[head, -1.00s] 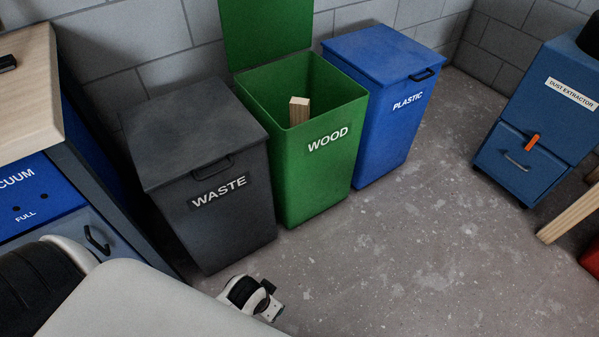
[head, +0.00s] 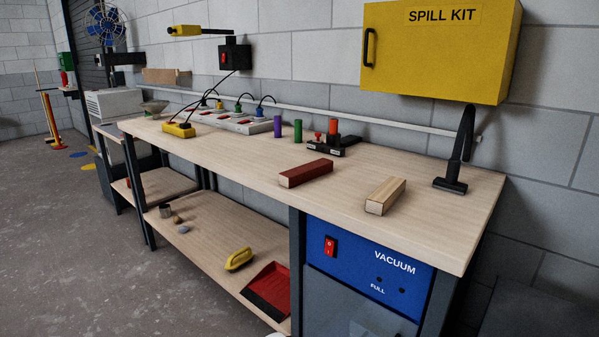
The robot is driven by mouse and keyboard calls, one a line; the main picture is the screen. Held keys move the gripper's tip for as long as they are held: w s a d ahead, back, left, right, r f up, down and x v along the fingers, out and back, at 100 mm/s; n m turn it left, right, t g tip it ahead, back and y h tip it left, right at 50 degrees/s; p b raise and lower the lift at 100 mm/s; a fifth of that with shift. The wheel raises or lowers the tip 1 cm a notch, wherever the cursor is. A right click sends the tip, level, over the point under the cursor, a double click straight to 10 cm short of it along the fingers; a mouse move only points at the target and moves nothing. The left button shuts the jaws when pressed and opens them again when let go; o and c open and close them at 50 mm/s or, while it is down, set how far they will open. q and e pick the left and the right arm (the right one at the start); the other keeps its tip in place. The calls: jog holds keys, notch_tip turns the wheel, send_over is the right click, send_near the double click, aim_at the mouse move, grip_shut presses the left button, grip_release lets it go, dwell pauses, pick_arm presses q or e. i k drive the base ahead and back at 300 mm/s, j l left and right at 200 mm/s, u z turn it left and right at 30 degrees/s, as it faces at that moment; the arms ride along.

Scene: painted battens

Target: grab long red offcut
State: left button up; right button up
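A dark red painted offcut (head: 306,173) lies flat on the light wooden top of the workbench (head: 345,165), near its front edge and left of the blue vacuum panel. A bare wood offcut (head: 386,195) lies to its right, apart from it. No other red offcut of this kind shows on the bench. Neither of my grippers is in view, and nothing touches the red offcut.
A black vacuum nozzle (head: 450,186) stands at the right. The lower shelf holds a yellow brush (head: 239,259) and red dustpan (head: 268,289).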

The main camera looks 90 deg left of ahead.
aim_at(293, 177)
jog(key=u, duration=2.7)
jog(key=i+j, duration=0.2)
jog(key=i+j+z, duration=0.4)
jog(key=j, duration=0.2)
jog(key=j+z, duration=0.2)
jog(key=i+j+z, duration=0.2)
jog(key=j, duration=0.3)
jog(key=k+l, duration=0.05)
jog(key=k, duration=0.05)
